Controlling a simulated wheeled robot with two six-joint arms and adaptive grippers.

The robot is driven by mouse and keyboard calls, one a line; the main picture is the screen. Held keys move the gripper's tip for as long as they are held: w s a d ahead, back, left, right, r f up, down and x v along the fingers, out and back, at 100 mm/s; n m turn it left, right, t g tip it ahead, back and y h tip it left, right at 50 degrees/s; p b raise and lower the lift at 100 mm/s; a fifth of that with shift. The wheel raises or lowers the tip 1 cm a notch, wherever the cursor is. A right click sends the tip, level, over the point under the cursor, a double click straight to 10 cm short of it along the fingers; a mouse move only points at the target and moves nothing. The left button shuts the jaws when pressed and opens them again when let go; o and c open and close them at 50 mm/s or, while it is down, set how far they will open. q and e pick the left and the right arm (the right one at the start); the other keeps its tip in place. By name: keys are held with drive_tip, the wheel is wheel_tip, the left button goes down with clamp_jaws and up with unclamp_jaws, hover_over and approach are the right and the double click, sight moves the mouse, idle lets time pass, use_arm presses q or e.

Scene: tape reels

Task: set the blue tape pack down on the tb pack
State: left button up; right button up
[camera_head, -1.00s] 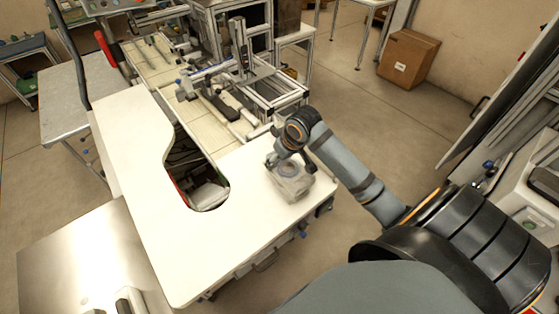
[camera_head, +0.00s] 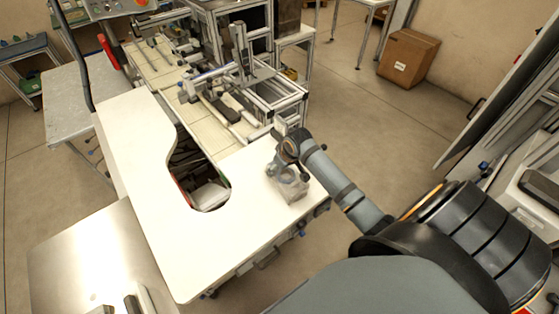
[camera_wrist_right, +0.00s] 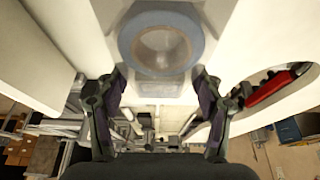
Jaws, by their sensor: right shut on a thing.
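My right gripper (camera_head: 282,171) is over the right part of the white table (camera_head: 225,239). In the right wrist view, its fingers (camera_wrist_right: 160,84) are shut on the sides of a pale pack with a blue ring, the blue tape pack (camera_wrist_right: 160,12). In the head view, a clear, boxy pack shape (camera_head: 293,187) shows just below the gripper. I cannot tell there whether it is one pack or two, so the tb pack is not clearly distinguishable. Contact with anything below is unclear. My left gripper is not in view.
The white table has a curved cutout (camera_head: 206,190) left of the gripper. Aluminium-framed equipment (camera_head: 272,95) stands behind it. A metal-topped table (camera_head: 85,260) is at the lower left. The table's front and middle are clear. A cardboard box (camera_head: 408,58) is on the floor.

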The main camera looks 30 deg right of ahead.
sight(288, 175)
drive_tip(key=o, duration=1.3)
drive_tip(key=shift+f, duration=0.1)
drive_tip(key=shift+c, duration=0.2)
drive_tip(key=shift+r, duration=0.2)
drive_tip(key=shift+s+r, duration=0.15)
drive_tip(key=shift+r, duration=0.2)
drive_tip(key=b+v, duration=0.2)
drive_tip(key=v, duration=0.9)
drive_tip(key=shift+b, duration=0.3)
drive_tip(key=shift+r, duration=0.15)
